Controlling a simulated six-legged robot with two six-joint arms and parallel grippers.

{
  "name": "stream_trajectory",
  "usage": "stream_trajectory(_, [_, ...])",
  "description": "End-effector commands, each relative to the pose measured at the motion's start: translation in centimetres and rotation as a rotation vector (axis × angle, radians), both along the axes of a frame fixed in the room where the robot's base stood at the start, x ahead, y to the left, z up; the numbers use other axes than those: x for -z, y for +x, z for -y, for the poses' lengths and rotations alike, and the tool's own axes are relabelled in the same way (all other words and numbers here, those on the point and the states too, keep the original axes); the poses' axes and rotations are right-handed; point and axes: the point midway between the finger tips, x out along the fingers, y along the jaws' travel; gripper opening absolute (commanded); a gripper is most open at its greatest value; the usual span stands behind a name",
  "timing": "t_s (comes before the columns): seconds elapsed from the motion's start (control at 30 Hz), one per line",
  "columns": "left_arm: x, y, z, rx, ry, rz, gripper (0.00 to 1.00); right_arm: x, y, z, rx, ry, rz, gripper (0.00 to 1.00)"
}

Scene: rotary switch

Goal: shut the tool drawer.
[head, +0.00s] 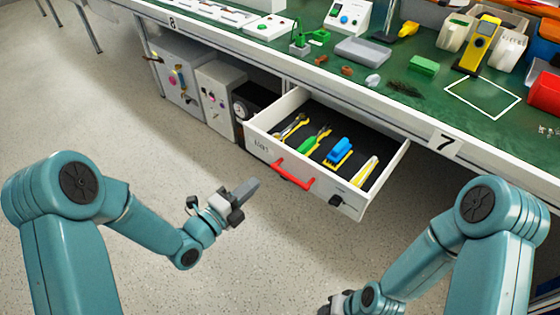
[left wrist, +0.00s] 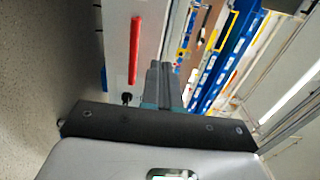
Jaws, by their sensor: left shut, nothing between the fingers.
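The tool drawer (head: 262,149) stands pulled out from under the workbench, with a red handle (head: 291,174) and a black knob (head: 336,200) on its white front. Tools lie on its dark liner, among them a blue-handled one (head: 340,150) and a green one (head: 307,145). My left gripper (head: 246,189) is shut and empty, in front of and left of the handle, apart from it in the head view. The left wrist view shows its closed fingers (left wrist: 162,80) beside the red handle (left wrist: 135,50). My right gripper (head: 338,303) is partly cut off at the bottom edge.
The green workbench top (head: 395,90) above carries a yellow meter (head: 478,45), a grey tray (head: 363,51) and a green block (head: 424,65). Grey cabinets (head: 215,98) stand under the bench left of the drawer. The floor (head: 130,130) before the drawer is clear.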

Motion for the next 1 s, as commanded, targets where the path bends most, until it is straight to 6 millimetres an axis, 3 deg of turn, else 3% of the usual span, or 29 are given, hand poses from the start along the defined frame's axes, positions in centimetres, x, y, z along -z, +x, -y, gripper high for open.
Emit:
stream_trajectory(0.5, [0.0, 8.0, 6.1, -0.001, -0.001, 0.0, 0.0, 0.0, 0.0, 0.0, 0.0, 0.0, 0.0, 0.43])
stream_trajectory(0.7, [0.0, 9.3, 6.9, -0.003, -0.001, -0.001, 0.0, 0.1, 0.0, 0.0, 0.0, 0.0, 0.0, 0.43])
stream_trajectory(1.0, [0.0, 9.5, 7.0, -0.004, -0.002, -0.001, 0.0, 0.1, 0.0, 0.0, 0.0, 0.0, 0.0, 0.43])
